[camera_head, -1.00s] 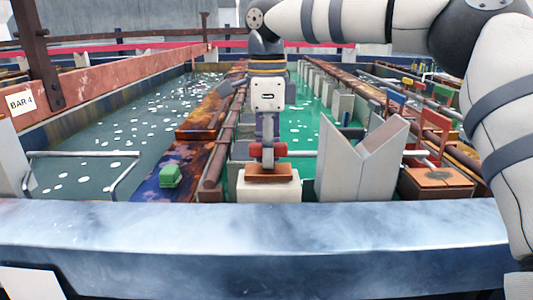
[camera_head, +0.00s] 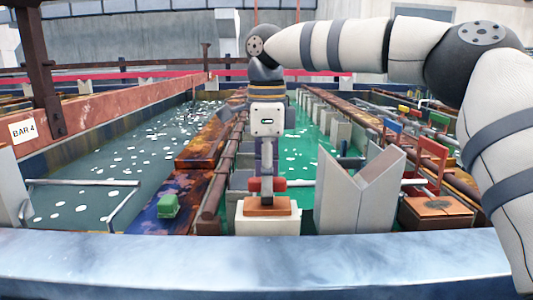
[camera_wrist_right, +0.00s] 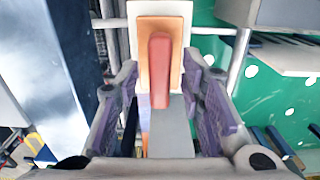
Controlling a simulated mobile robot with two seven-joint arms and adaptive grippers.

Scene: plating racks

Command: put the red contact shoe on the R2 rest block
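The red contact shoe has a red grip (camera_head: 252,184) on a copper-brown base (camera_head: 267,206). It sits flat on a white block (camera_head: 268,222) behind the front rail; no label shows on this block, so I cannot tell whether it is R2. In the right wrist view the red grip (camera_wrist_right: 160,70) stands between the fingers, with the copper base (camera_wrist_right: 174,23) below it. My right gripper (camera_head: 267,172) points down over the shoe. Its purple-padded fingers (camera_wrist_right: 163,100) are spread, with gaps beside the grip. My left gripper is not in view.
A white V-notched post (camera_head: 358,195) stands close right of the block. A green block (camera_head: 168,206) lies on the stained ledge to the left. A brown box (camera_head: 437,207) and coloured racks (camera_head: 432,160) are at right. The grey-blue front rail (camera_head: 270,262) crosses the foreground.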

